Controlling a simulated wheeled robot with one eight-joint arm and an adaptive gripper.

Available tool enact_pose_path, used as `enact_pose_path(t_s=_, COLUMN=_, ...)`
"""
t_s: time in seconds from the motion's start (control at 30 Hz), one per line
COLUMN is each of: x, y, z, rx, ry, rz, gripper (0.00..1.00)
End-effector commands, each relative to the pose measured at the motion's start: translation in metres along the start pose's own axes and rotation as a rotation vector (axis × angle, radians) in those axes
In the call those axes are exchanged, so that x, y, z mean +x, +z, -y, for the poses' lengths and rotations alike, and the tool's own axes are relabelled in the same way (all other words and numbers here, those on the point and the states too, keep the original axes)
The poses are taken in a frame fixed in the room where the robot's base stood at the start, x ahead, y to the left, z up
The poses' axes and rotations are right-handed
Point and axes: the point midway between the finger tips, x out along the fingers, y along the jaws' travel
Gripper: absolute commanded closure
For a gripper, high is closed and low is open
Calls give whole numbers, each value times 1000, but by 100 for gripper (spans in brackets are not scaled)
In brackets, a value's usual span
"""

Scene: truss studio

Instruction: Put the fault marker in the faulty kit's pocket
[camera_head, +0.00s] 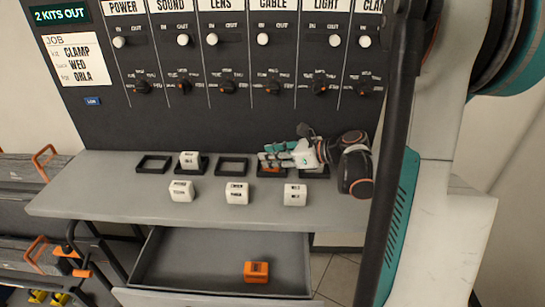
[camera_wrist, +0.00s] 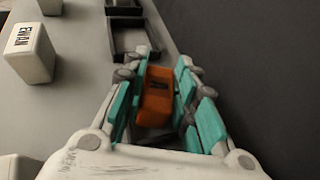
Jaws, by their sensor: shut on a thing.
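My gripper (camera_head: 272,162) is shut on an orange block, the fault marker (camera_head: 271,170). In the wrist view the marker (camera_wrist: 155,97) sits between the teal fingers (camera_wrist: 160,85). It is at the fourth dark pocket from the left on the shelf; I cannot tell whether it touches the bottom. The first pocket (camera_head: 141,166) and third pocket (camera_head: 219,169) are empty. The second holds a white block (camera_head: 189,159). A fifth pocket (camera_head: 316,176) is partly behind my gripper. The board's dials (camera_head: 273,88) are too small to read surely.
Three white blocks stand along the shelf front (camera_head: 60,200): left (camera_head: 181,191), middle (camera_head: 237,193), right (camera_head: 295,194). An open drawer (camera_head: 185,270) below holds another orange block (camera_head: 256,271). The upright board (camera_head: 200,120) closes off the back. A job card (camera_head: 75,60) reads CLAMP, WED, ORLA.

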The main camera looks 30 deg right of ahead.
Motion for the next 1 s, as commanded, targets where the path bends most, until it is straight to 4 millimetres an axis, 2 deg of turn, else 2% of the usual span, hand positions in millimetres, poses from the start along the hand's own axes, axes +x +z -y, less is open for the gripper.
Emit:
enact_pose_path(t_s=0.1, x=2, y=-4, z=0, rx=0, ry=0, rz=0, gripper=97)
enact_pose_path(t_s=0.13, x=2, y=-4, z=0, rx=0, ry=0, rz=0, gripper=72)
enact_pose_path(t_s=0.2, x=1, y=-3, z=0, rx=0, ry=0, rz=0, gripper=56)
enact_pose_path(t_s=0.23, x=1, y=-3, z=0, rx=0, ry=0, rz=0, gripper=54)
enact_pose_path(t_s=0.67, x=-1, y=2, z=0, rx=0, ry=0, rz=0, gripper=54)
enact_pose_path(t_s=0.77, x=-16, y=2, z=1, rx=2, ry=-4, rz=0, gripper=54)
enact_pose_path(t_s=1.0, x=-66, y=2, z=1, rx=3, ry=-5, rz=0, gripper=54)
